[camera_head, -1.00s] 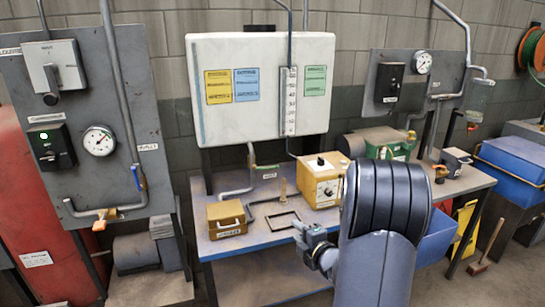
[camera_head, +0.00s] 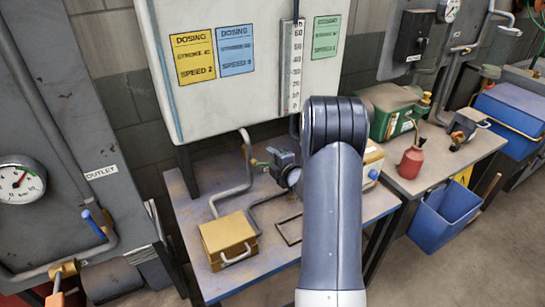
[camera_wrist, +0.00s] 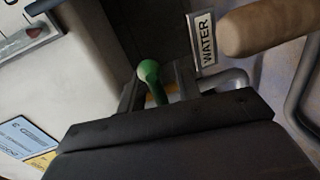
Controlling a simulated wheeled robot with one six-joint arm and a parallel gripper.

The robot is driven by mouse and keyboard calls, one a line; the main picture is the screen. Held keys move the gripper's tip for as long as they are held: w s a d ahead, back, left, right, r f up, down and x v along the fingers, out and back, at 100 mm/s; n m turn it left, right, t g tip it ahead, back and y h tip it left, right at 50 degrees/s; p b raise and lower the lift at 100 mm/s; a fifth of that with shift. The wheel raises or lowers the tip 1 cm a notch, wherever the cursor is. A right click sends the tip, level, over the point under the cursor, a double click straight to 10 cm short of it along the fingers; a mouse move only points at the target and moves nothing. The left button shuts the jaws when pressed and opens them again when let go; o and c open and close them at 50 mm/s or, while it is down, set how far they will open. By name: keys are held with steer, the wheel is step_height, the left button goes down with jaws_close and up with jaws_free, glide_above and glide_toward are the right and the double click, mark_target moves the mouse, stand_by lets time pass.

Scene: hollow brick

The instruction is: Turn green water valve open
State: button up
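The water valve's green handle (camera_wrist: 150,74) shows in the wrist view as a rounded green lever beside a "WATER" label (camera_wrist: 203,40). My gripper (camera_wrist: 160,76) is open, with one finger on each side of the green handle. A gap seems to show beside the handle, but contact is unclear. In the head view my gripper (camera_head: 270,161) is at the valve, and my arm hides part of the bench.
A tan box (camera_head: 228,240) with a handle sits on the bench. A yellow box (camera_head: 370,165) is partly behind my arm. A red oil can (camera_head: 411,162) and a green case (camera_head: 392,110) stand to the right. A wooden rod (camera_wrist: 268,30) is close by on the right in the wrist view.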

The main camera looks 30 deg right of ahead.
steer(key=shift+c, duration=0.4)
jaws_close()
